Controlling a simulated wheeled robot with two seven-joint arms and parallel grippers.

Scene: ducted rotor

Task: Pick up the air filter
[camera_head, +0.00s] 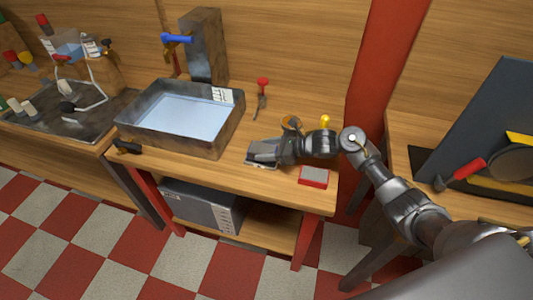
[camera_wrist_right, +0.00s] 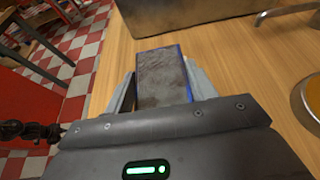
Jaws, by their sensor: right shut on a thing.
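My right gripper (camera_head: 264,152) is at the front middle of the wooden workbench, just right of the metal basin. It is shut on a flat grey block with blue edges, which looks like the air filter (camera_wrist_right: 162,76). In the right wrist view the block sits between the two fingers (camera_wrist_right: 162,92), its worn grey face toward the camera. In the head view the gripper hides most of it, and I cannot tell whether it touches the bench. A similar flat grey piece with a red frame (camera_head: 314,176) lies on the bench to the right. My left gripper is not in view.
The metal basin (camera_head: 225,127) of bluish liquid stands left of the gripper. A red-handled tool (camera_head: 262,86) lies behind it, and a yellow-topped item (camera_head: 325,121) stands near my wrist. A metal box (camera_head: 200,205) sits on the lower shelf. A red post (camera_head: 378,65) rises behind my arm.

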